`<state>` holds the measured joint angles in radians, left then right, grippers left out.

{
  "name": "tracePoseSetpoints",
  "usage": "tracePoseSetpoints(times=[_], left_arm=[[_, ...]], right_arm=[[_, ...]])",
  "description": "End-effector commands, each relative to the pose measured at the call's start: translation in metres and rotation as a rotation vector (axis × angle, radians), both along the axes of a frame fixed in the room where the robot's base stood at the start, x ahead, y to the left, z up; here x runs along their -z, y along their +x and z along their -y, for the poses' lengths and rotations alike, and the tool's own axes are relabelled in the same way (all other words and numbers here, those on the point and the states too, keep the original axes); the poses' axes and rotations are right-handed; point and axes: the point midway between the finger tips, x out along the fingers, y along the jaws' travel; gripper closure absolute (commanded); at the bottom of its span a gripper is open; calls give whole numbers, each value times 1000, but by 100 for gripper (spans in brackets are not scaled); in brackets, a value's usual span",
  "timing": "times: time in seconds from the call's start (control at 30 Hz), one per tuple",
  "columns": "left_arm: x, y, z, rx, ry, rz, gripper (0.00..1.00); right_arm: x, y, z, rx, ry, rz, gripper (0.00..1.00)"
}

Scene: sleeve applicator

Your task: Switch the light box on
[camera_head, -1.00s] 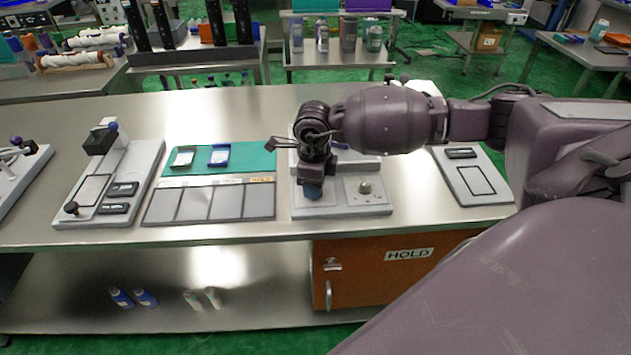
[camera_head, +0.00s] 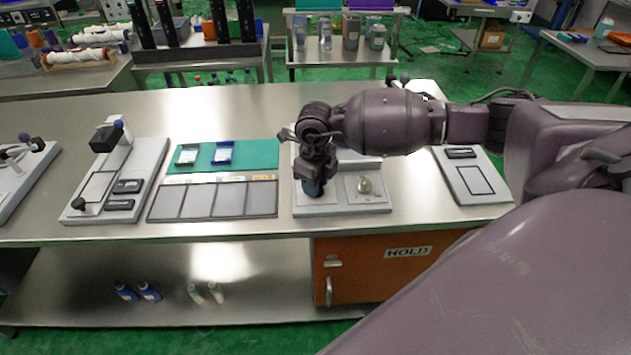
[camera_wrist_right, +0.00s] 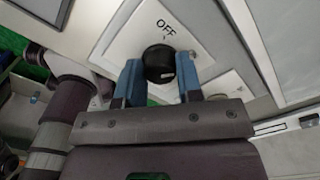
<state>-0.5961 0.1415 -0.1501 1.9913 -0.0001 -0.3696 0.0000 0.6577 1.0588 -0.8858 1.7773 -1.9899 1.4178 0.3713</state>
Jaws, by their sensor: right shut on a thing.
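The light box (camera_head: 340,208) is a grey unit on the table, taken to be the one under my right gripper (camera_head: 313,187). In the right wrist view a black round knob (camera_wrist_right: 158,63) sits on a white plate (camera_wrist_right: 125,45) marked OFF. The right gripper's blue fingers (camera_wrist_right: 159,80) are on both sides of the knob and shut on it. The wrist and fingers hide the knob in the head view. A second plate with a metal knob (camera_head: 364,187) is to its right. My left gripper is not in view.
Left of the unit lie a green mat (camera_head: 258,155) with two small trays and a row of dark grey panels (camera_head: 212,201). A grey fixture (camera_head: 118,182) stands further left, and a flat pad (camera_head: 472,178) lies to the right. An orange HOLD cabinet (camera_head: 385,268) is below the table.

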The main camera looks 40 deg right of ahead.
Motion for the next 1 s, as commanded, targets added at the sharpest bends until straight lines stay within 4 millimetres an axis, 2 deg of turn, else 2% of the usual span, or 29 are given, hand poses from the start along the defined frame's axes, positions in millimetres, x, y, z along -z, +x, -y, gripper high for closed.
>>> tracePoseSetpoints(times=[0.13,0.17,0.3,0.67,0.77,1.0], left_arm=[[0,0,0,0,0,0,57],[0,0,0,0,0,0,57],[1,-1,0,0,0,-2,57],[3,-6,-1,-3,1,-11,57],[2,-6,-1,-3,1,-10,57],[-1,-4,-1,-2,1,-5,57]], right_arm=[[-1,0,0,1,1,2,90],[-1,0,0,1,1,2,62],[0,0,0,1,0,1,41],[-5,1,0,0,0,2,41],[-16,1,1,0,-1,4,41],[-59,1,0,-2,-1,5,41]])
